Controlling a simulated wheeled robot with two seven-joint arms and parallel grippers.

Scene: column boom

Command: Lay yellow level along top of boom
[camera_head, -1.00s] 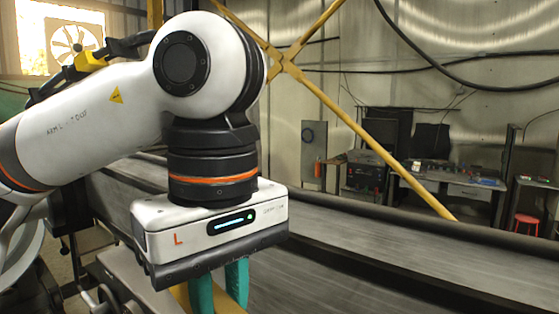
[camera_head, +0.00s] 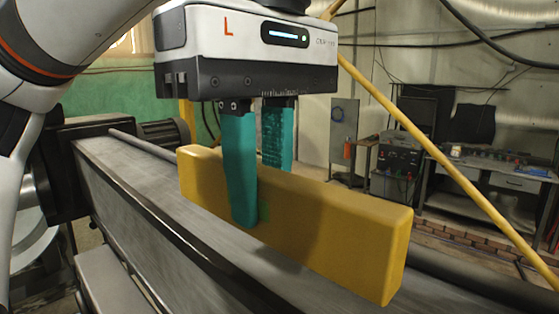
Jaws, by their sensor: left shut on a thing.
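The yellow level (camera_head: 325,225) is a long yellow block in the middle of the head view. My left gripper (camera_head: 258,190) is shut on it, with one teal finger on its near side and the other behind it. The level slants from back left to front right. The boom (camera_head: 150,205) is a long grey metal beam running from back left to front right, below and behind the level. The level appears held above the boom's top; I cannot tell whether it touches. It hides part of the boom. My right gripper is not in view.
A dark motor-like part (camera_head: 162,132) stands at the boom's far left end. A yellow diagonal brace (camera_head: 430,150) crosses the right side. A workbench (camera_head: 490,185) with clutter stands at the back right, well away from the level.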

